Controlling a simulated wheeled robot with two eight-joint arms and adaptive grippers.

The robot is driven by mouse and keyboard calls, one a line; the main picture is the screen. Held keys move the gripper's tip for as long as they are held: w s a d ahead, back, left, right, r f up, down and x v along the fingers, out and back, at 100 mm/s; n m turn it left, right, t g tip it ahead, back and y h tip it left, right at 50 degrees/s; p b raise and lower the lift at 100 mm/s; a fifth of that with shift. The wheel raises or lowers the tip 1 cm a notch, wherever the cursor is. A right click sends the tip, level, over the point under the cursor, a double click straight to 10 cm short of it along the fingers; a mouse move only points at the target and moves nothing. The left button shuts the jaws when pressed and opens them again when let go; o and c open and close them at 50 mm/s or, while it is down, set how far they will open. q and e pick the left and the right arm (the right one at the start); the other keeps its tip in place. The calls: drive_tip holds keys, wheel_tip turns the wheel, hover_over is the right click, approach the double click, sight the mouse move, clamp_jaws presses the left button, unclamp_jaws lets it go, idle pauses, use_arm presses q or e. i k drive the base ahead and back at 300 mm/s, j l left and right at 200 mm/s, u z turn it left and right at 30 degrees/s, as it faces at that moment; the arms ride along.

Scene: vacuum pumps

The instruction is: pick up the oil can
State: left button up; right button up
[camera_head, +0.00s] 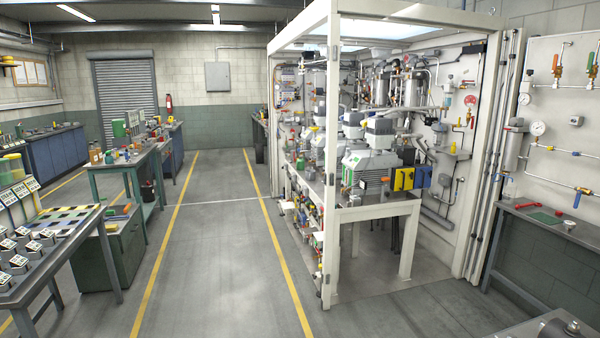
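I cannot tell for sure which thing is the oil can; objects at this distance are small. A small green bottle-like thing (301,162) shows at the left side of the pump enclosure. Neither of my grippers is in view.
A white-framed enclosure (327,215) with grey vacuum pumps (367,169) stands right of centre. A clear grey aisle (217,235) runs between yellow floor lines. A bench (60,262) with small boxes is at the near left. A narrow wall bench (545,228) is at right.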

sight(300, 162)
drive_tip(key=i+j+u, duration=0.25)
drive_tip(key=i, duration=0.45)
drive_tip(key=i+u, duration=0.25)
drive_tip(key=i, duration=2.9)
drive_tip(key=i+j+z, duration=0.15)
drive_tip(key=i+z, duration=0.25)
drive_tip(key=i, duration=0.25)
drive_tip(key=i+j+z, duration=0.4)
drive_tip(key=i, duration=0.2)
drive_tip(key=i+j+z, duration=0.4)
drive_tip(key=i, duration=0.2)
drive_tip(key=i+j+z, duration=0.15)
drive_tip(key=i+j, duration=0.2)
drive_tip(key=i+j+z, duration=0.15)
drive_tip(key=i+j, duration=1.05)
drive_tip(key=i+j+u, duration=0.1)
drive_tip(key=i+j, duration=0.8)
drive_tip(key=i, duration=0.15)
